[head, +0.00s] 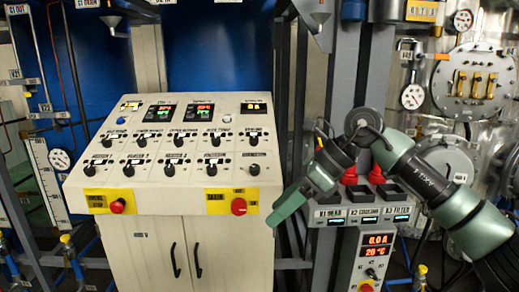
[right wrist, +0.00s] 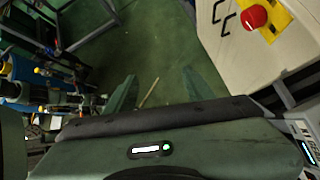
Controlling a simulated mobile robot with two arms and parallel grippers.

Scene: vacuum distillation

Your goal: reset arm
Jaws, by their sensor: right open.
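My right arm comes in from the right in the head view. Its green right gripper (head: 288,205) hangs in front of the lower right of the control cabinet, pointing down and left, close to the red button (head: 238,206); I cannot tell the exact gap. My left gripper is not in view.
The cream control cabinet (head: 160,228) has knobs, displays and another red button (head: 117,206). A smaller box with a red display (head: 376,240) stands right of the gripper. Pipes and gauges fill the right side. In the right wrist view, blue pipework (right wrist: 30,75) lies left.

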